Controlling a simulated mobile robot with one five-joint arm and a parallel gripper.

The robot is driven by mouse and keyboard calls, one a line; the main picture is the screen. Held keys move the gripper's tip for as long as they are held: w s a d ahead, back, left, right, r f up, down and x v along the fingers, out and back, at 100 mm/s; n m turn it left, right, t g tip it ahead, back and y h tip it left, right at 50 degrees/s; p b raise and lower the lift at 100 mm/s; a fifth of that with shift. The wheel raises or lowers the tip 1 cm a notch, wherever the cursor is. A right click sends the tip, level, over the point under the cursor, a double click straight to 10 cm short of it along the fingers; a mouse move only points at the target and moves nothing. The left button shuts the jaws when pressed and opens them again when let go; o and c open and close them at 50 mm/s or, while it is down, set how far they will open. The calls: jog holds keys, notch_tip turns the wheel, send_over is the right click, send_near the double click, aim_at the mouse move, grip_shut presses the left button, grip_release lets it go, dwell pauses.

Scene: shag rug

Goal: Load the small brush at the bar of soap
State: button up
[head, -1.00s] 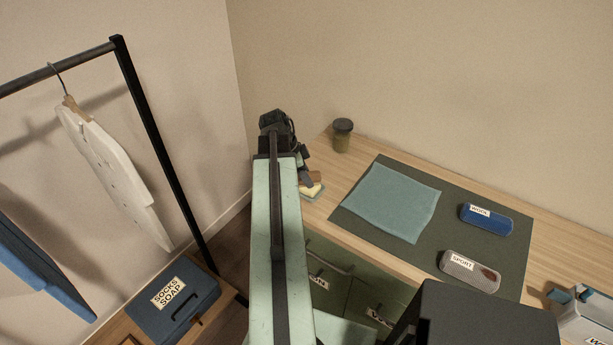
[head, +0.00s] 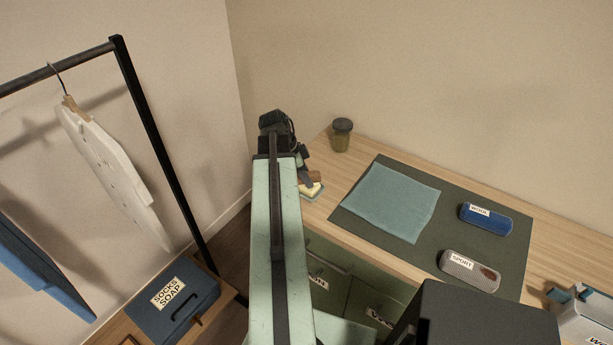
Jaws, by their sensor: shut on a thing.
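My gripper (head: 307,180) is at the left end of the wooden table, partly hidden behind my own arm. It is shut on a small brush with a brown wooden body (head: 315,177). The brush is right over a pale yellow bar of soap (head: 312,189), which lies on a small greenish dish (head: 317,194) near the table's left edge. The brush's bristles are hidden, and I cannot tell whether they touch the soap.
A dark-lidded jar (head: 342,135) stands behind the soap. A teal cloth (head: 392,202) lies on a dark mat (head: 443,228), with a blue WOOL case (head: 490,218) and a grey SPORT case (head: 468,272) to its right. Green drawers (head: 345,290) are below.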

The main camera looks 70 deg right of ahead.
jog(key=shift+r+p, duration=3.6)
jog(key=shift+p, duration=0.05)
jog(key=shift+f, duration=0.1)
